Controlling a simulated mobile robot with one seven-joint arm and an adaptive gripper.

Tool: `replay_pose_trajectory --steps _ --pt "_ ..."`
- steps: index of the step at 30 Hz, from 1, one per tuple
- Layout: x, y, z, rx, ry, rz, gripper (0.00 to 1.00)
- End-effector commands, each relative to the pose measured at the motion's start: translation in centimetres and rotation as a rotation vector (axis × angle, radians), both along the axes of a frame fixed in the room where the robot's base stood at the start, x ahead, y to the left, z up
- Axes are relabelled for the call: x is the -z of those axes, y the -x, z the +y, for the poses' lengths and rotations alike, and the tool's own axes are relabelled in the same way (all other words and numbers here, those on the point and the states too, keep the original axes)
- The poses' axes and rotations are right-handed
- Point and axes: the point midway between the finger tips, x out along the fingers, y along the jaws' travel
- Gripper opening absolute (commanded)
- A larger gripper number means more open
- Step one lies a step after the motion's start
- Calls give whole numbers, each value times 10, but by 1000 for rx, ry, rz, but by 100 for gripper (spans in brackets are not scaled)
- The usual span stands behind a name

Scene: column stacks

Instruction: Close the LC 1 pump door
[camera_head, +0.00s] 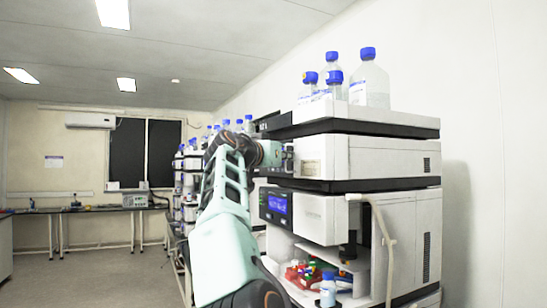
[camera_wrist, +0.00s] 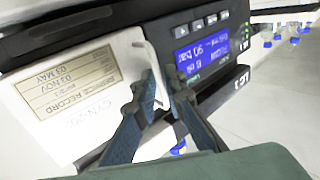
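The instrument stack stands at the right of the head view.
Clear bottles with blue caps (camera_head: 369,80) stand on top of the stack. A pale tube (camera_head: 386,243) hangs at its front right, and small bottles stand in the bay below (camera_head: 327,290). More stacks and a bench (camera_head: 100,210) are further back. Floor at the left is free.

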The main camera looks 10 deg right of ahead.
Motion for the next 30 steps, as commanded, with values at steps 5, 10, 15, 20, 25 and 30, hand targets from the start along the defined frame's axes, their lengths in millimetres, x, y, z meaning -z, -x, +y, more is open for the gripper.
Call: replay_pose_trajectory --steps 5,10,15,20,25,30 --pt "0 12 13 -4 -2 1 11" --pt "0 25 25 -6 -3 2 11" --pt "1 39 37 -5 -3 2 11" --pt "1 51 50 -6 -1 1 11" --pt "1 65 62 -5 -3 2 11" --pt "1 76 71 -3 -2 2 11"
